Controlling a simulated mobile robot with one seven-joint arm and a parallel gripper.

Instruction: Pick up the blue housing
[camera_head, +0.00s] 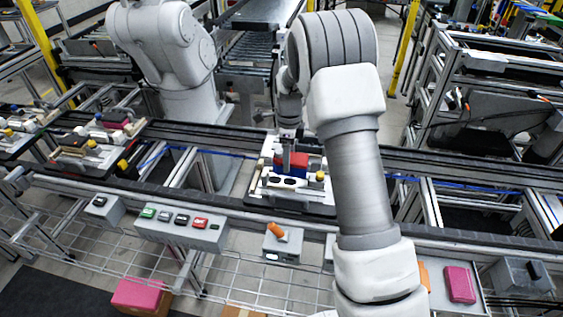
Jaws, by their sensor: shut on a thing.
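The blue housing (293,172) shows as a small dark-blue block on the white pallet fixture (268,184) in the middle of the conveyor. A red part (315,163) lies right against it, at its upper right. My gripper (287,165) points down over the fixture from above and is shut on the blue housing. The fingers cover part of the blue and red parts, and the contact is small in the picture. I cannot tell whether the housing is clear of the fixture.
Other loaded pallets (70,160) stand on the conveyor at the left. A yellow cylinder (320,176) sits on the fixture's right side. A button box (180,228) and an orange-handled switch box (283,242) line the front rail. A pink box (459,284) lies at the front right.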

